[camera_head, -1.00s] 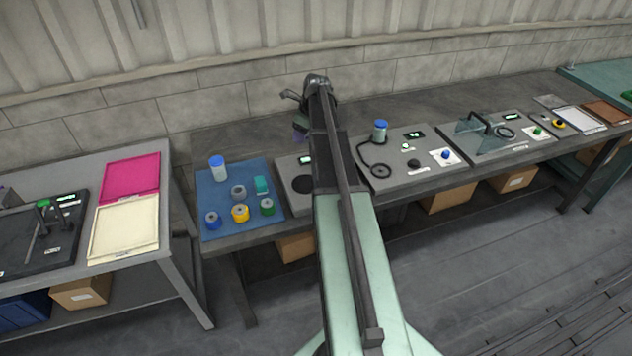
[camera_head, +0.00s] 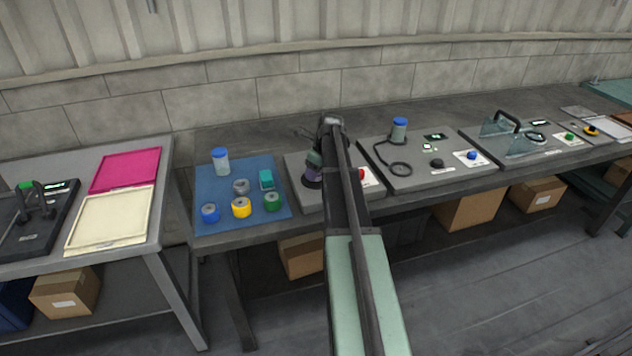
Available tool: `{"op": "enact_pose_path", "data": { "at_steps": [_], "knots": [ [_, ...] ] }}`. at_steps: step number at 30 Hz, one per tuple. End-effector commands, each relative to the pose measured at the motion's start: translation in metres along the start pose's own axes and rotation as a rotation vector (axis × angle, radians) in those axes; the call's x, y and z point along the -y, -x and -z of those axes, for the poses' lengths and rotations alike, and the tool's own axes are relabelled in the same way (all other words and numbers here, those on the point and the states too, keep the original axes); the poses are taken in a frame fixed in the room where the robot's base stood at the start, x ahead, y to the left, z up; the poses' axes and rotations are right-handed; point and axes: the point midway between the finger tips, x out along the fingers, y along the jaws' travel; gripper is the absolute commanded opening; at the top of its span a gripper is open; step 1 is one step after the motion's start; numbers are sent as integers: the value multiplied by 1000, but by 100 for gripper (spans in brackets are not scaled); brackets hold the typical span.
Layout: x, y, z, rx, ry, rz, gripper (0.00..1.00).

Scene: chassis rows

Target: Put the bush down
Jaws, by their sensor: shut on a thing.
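My gripper (camera_head: 313,162) points down over the grey station plate (camera_head: 295,163) just right of the blue mat, small and partly covered by my arm. It is shut on a small purple bush (camera_head: 312,174), of which only a little shows. The bush is low over a dark round spot on this plate. I cannot tell whether it touches the plate. Other ring-shaped bushes stand on the blue mat (camera_head: 203,181): a blue one (camera_head: 210,213), a yellow one (camera_head: 241,208), a green one (camera_head: 272,202) and a grey one (camera_head: 240,187).
A blue-capped jar (camera_head: 220,161) and a teal block (camera_head: 266,180) also stand on the mat. A red button (camera_head: 362,174) shows beside my arm. To the right is a plate with a cable and blue-topped cylinder (camera_head: 398,131). Pink (camera_head: 126,168) and cream (camera_head: 110,217) trays lie left.

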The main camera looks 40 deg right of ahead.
Motion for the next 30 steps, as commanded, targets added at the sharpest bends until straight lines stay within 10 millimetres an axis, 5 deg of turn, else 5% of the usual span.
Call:
{"op": "enact_pose_path", "data": {
  "at_steps": [1, 11, 12, 17, 25, 30],
  "knots": [
    [0, -11, 3, 0, 0, 0, 14],
    [0, -10, 3, 0, 0, 0, 14],
    [0, -9, 2, 0, 0, 0, 58],
    [0, -8, 2, 0, 0, 0, 81],
    [0, -7, 2, 0, 0, 0, 81],
    [0, 14, 0, 0, -1, 0, 81]
  ]
}}
